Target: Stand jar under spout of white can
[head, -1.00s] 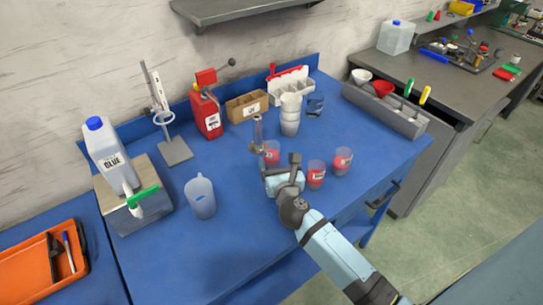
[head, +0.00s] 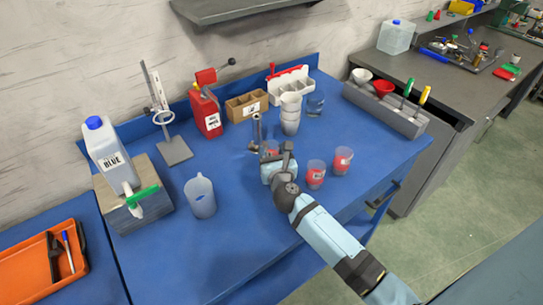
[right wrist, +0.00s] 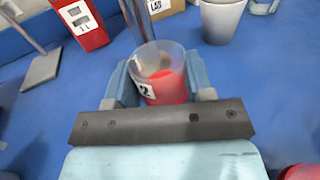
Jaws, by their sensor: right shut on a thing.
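My right gripper (head: 274,155) is shut on a clear jar with red contents and a label reading 2 (right wrist: 160,82). In the head view this jar is mostly hidden by the gripper. It looks upright, at or close to the tabletop. Two similar red jars (head: 316,174) (head: 342,160) stand to the right. My left gripper is out of view.
A clear jug (head: 201,197) stands between the block and my right gripper. A metal stand (head: 176,151), red can (head: 206,113), cardboard box (head: 247,106) and stacked cups (head: 290,113) line the back. A grey metal upright (head: 256,130) is close behind the held jar. The front table is clear.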

